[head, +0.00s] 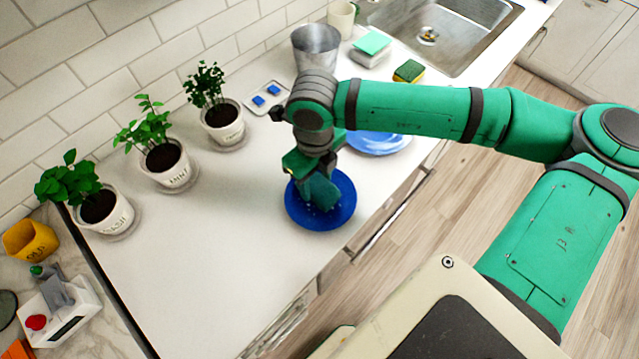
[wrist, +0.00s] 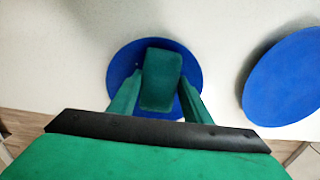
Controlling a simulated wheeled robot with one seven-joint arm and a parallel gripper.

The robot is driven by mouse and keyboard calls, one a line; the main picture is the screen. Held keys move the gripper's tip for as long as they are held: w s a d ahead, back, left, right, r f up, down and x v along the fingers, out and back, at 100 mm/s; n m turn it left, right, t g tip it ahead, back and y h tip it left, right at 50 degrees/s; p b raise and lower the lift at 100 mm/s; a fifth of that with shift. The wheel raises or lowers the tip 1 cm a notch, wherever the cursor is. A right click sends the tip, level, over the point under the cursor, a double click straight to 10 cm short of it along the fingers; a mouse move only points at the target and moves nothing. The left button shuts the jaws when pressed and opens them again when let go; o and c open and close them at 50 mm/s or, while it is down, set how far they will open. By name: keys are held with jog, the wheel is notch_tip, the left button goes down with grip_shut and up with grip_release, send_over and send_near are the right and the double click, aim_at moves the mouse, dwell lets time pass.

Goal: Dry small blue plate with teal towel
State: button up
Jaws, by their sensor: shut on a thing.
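The small blue plate (head: 340,213) lies on the white counter under my gripper (head: 314,192). It also shows in the wrist view (wrist: 122,70), with light specks on its surface in the head view. My gripper points down and is shut on the folded teal towel (wrist: 162,78), which is between the two green fingers over the plate's middle. The towel (head: 322,190) appears to touch the plate, though its underside is hidden. A second, lighter-looking blue plate (head: 380,143) lies farther back, partly hidden behind my arm. It shows at the right of the wrist view (wrist: 285,78).
Several potted plants, the nearest to the plate being one pot (head: 223,122), line the tiled wall. A metal cup (head: 316,45), a sponge (head: 408,71), a teal-topped stack (head: 370,46) and a sink (head: 445,30) are at the back. Counter left of the plate is clear.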

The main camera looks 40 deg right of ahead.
jog(key=shift+r, duration=3.05)
jog(key=shift+r, duration=0.1)
jog(key=shift+r, duration=1.4)
jog(key=shift+f, duration=0.15)
jog(key=shift+w+a+f, duration=0.1)
jog(key=shift+a+f, duration=0.05)
jog(key=shift+f, duration=1.7)
jog(key=shift+w+a+f, duration=0.1)
jog(key=shift+a+f, duration=0.05)
jog(key=shift+f, duration=1.7)
jog(key=shift+f, duration=0.6)
jog(key=shift+s, duration=0.2)
